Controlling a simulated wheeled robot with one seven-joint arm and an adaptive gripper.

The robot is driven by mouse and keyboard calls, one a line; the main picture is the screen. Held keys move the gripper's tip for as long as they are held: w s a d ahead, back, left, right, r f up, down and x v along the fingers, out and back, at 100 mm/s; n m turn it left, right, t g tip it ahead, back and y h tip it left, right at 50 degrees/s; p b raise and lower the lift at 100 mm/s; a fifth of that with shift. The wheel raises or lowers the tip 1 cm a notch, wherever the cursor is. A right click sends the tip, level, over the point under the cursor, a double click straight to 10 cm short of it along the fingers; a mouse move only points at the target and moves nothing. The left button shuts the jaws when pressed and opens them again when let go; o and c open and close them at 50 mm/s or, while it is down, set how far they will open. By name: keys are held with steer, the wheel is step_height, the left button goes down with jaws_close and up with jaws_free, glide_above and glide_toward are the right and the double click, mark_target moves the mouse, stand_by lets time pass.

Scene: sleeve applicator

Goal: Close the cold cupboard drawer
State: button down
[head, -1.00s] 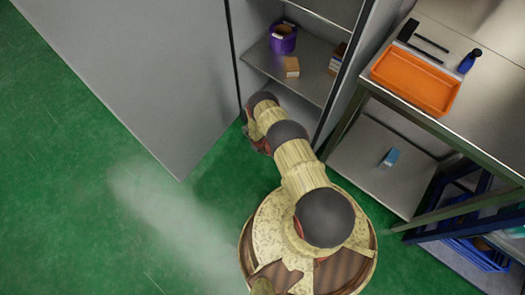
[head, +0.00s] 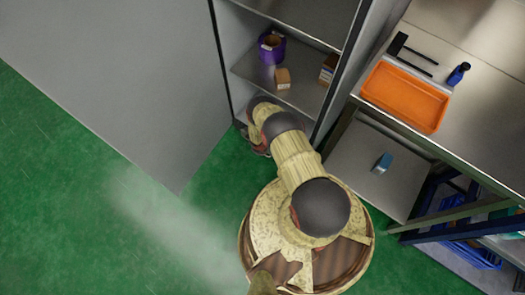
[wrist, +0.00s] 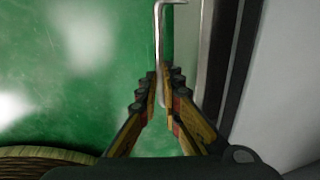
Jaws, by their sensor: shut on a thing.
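The tall grey cold cupboard (head: 285,105) stands open at the top middle of the head view, its grey door (head: 125,95) swung out to the left. In the wrist view a thin bent metal handle (wrist: 158,40) runs down between the two fingers of my gripper (wrist: 164,82). My gripper is shut on this handle, beside a grey and dark upright edge (wrist: 232,70). In the head view my arm reaches to the cupboard's lower part and hides the gripper's grip. The drawer itself cannot be clearly made out, nor how far it is open.
A purple pot (head: 266,52) and small boxes (head: 283,78) stand on the cupboard shelf. To the right is a metal table (head: 470,105) with an orange tray (head: 404,98). A blue item (head: 383,162) lies on its lower shelf. Green floor (head: 80,220) is free at lower left.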

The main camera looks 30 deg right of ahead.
steer(key=shift+w+d, duration=0.15)
steer(key=shift+d, duration=0.05)
steer(key=c, duration=2)
jaws_free()
steer(key=shift+d, duration=0.1)
steer(key=shift+c, duration=0.2)
steer(key=shift+o, duration=0.6)
steer(key=shift+r, duration=0.1)
step_height(320, 180, up, 11)
steer(key=a, duration=0.2)
steer(key=shift+s+a+r, duration=0.15)
steer(key=shift+s+r, duration=0.05)
steer(key=shift+s, duration=0.25)
